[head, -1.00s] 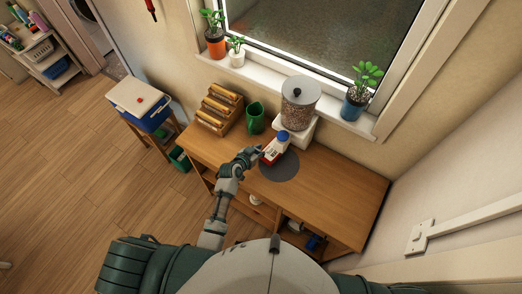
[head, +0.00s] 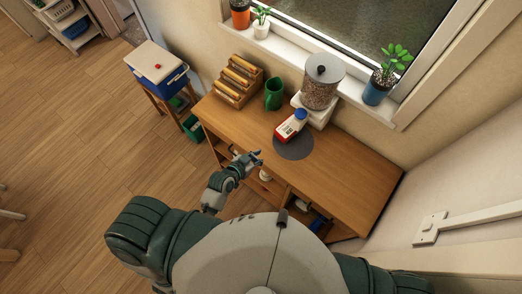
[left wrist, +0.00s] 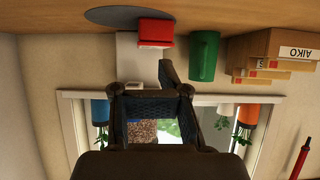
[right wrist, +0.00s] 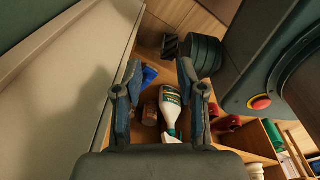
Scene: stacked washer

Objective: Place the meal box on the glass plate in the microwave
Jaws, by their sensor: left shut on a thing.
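No meal box, glass plate or microwave can be made out in these views. My left gripper (head: 252,160) is over the front edge of the wooden desk (head: 345,180), apart from the red, white and blue carton (head: 290,128). In the left wrist view, a dark bar (left wrist: 150,104) crosses between the left fingers; I cannot tell what it is. The carton's red end (left wrist: 155,32) shows beyond the fingers. My right gripper (right wrist: 157,95) has its fingers spread with nothing between them, above a shelf holding a white bottle (right wrist: 171,105).
The carton stands on a round grey mat (head: 293,151). Behind it are a grain dispenser (head: 321,85), a green mug (head: 274,93) and a wooden rack (head: 238,82). A cooler (head: 155,68) stands on a stool at left. The desk's right part is clear.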

